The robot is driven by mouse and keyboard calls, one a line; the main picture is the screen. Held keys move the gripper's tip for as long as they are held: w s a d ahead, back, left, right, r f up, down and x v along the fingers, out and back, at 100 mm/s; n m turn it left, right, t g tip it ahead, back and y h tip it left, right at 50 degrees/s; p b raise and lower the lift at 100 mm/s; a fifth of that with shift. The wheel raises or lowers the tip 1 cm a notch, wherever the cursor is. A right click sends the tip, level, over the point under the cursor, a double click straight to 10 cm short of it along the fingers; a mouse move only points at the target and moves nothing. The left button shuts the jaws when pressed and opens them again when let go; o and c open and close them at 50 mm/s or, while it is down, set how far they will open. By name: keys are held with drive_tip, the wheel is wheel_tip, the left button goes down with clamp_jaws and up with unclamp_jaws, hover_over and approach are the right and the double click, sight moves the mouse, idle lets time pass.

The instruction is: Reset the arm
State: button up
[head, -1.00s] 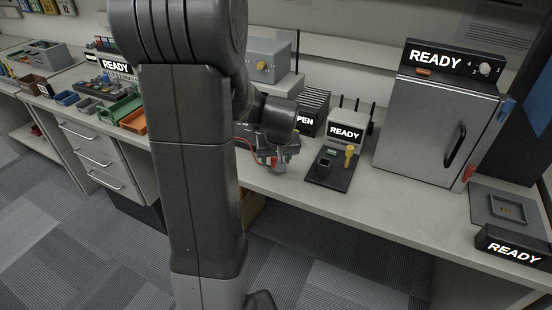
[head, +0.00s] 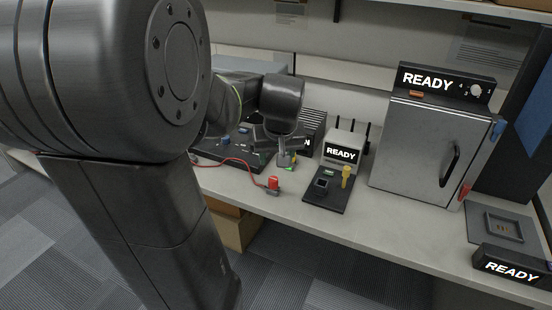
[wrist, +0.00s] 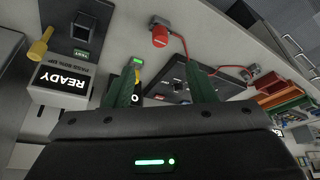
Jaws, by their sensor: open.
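My arm and my gripper (head: 286,158) are over the bench in the head view, left of the black test plate (head: 325,195). In the wrist view its two green fingers stand apart with nothing between them, so my gripper (wrist: 163,75) is open and empty. A red-capped connector (head: 273,184) on a red cable lies on the bench just in front of my gripper, apart from it. The red cap (wrist: 160,36) also shows beyond the fingers in the wrist view. My upper arm hides much of the bench at left.
A grey unit marked READY (head: 343,150) stands behind the test plate with its yellow lever (head: 346,172). A large oven-like cabinet (head: 430,145) stands to the right. A tray (head: 502,228) and another READY sign (head: 511,268) are at far right. The bench front is clear.

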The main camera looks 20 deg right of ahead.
sight(273, 180)
drive_tip(key=b+x, duration=0.1)
drive_tip(key=x, duration=1.2)
drive_tip(key=shift+w+d+f, duration=0.1)
drive_tip(key=shift+w+f, duration=0.05)
drive_tip(key=shift+f, duration=0.2)
drive_tip(key=shift+r, duration=0.35)
